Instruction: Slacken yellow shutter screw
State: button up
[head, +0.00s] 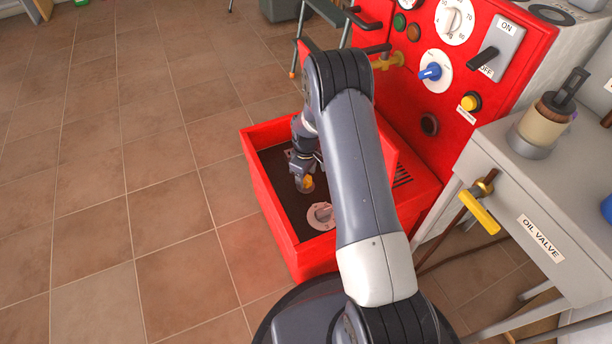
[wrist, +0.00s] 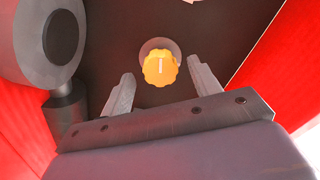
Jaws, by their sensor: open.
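The yellow shutter screw (wrist: 161,69) is a scalloped knob with a pale mark on its face, on a grey round base against a dark surface in the wrist view. In the head view the yellow screw (head: 307,183) shows inside the red box, just below my gripper (head: 304,172). In the wrist view my gripper (wrist: 162,88) is open, with one finger to the left and one to the right of the screw. Gaps show between the fingers and the screw; neither finger visibly touches it.
The red box (head: 268,215) has raised walls around the screw. A pale round dial (head: 321,215) lies in the box nearer my base. The red control panel (head: 455,80) and a grey table (head: 520,200) with a yellow oil valve handle (head: 480,211) stand to the right. Floor at left is clear.

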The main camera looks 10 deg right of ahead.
aim_at(306, 179)
notch_tip(306, 179, up, 10)
jog(key=p, duration=0.2)
jog(key=shift+f+p, duration=0.15)
jog(key=shift+p, duration=0.25)
notch_tip(306, 179, down, 11)
jog(key=b, duration=0.3)
jog(key=shift+b, duration=0.4)
jog(key=shift+r, duration=0.2)
